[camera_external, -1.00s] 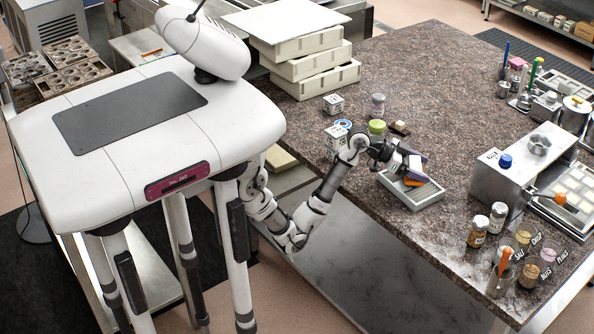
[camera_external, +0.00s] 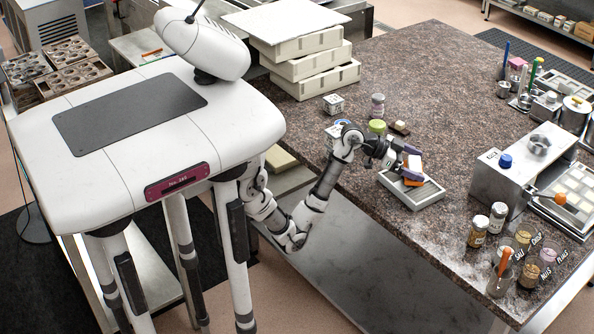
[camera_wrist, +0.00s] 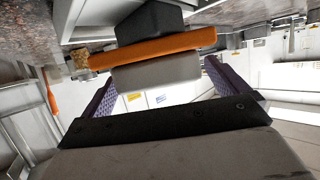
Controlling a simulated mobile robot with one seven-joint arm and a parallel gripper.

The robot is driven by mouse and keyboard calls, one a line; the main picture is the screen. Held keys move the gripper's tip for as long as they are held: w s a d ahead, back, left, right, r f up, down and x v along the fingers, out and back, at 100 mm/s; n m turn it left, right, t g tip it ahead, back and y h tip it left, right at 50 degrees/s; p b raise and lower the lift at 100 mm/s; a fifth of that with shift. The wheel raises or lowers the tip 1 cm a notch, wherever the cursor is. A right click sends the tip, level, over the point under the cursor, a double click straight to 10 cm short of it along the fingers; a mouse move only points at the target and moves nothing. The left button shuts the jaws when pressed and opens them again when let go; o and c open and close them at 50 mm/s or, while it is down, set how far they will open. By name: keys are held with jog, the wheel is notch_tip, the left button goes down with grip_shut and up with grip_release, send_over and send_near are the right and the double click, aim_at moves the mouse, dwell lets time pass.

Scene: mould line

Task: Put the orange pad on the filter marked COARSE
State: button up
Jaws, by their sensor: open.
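The orange pad (camera_external: 413,180) sits in or over a light grey tray on the counter, partly behind my gripper. In the wrist view it is a flat orange slab (camera_wrist: 155,48) with a pale grey block on its near side and a dark grey block on its far side. My gripper (camera_external: 405,165) is open beside it. In the wrist view its purple fingers (camera_wrist: 155,74) stand to the left and right of the pale block, with gaps visible. No COARSE marking is readable, so I cannot tell which filter bears it.
The grey tray (camera_external: 428,198) surrounds the pad area. A green-lidded jar (camera_external: 377,127) and a dark small block (camera_external: 400,128) stand behind it. A metal machine (camera_external: 510,175) and spice jars (camera_external: 479,230) are to the right. The counter's back middle is clear.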

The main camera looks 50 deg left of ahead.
jog(key=b+v, duration=0.1)
jog(key=v, duration=0.9)
jog(key=shift+s, duration=0.1)
